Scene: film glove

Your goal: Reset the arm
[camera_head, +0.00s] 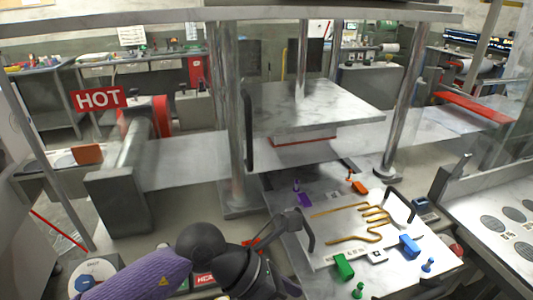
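My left arm, in a purple sleeve, comes in from the lower left. Its black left gripper (287,257) is at the left edge of a pale plate (322,258). Its fingers appear spread apart, with nothing visible between them. The upper finger lies close to a black handle (309,238) on the plate's left side; I cannot tell if they touch. My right arm and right gripper are not in view.
The plate carries bent golden rods (372,216) and purple, orange, green and blue clamps. A metal press (310,105) on posts stands behind it. A film roller (135,150) with a HOT sign (101,98) is left. A panel with round dials (505,225) is right.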

